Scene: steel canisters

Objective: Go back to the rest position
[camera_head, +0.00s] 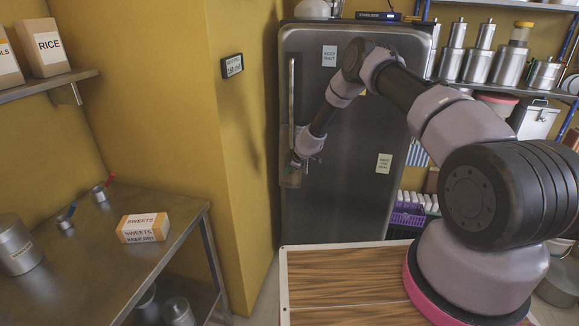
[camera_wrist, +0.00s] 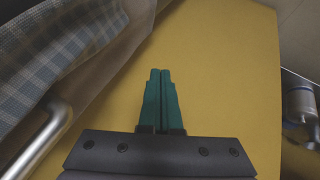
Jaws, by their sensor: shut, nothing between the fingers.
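My gripper (camera_wrist: 160,75) is shut and empty in the wrist view, its two green fingers together in front of a yellow surface. In the head view my gripper (camera_head: 291,163) is small and hangs at the end of my arm, in front of the left side of the steel fridge (camera_head: 345,190). It appears close to the fridge's vertical handle (camera_head: 291,90); I cannot tell whether they touch. In the wrist view a metal bar (camera_wrist: 45,135) and a checked cloth (camera_wrist: 60,50) lie to the left of the fingers, apart from them.
A steel table (camera_head: 75,265) at left bears a sweets box (camera_head: 143,228), a large canister (camera_head: 17,245) and two small pots. A yellow wall (camera_head: 225,130) stands beside the fridge. Shelves with steel canisters (camera_head: 478,65) are at right. My wooden-topped base is below.

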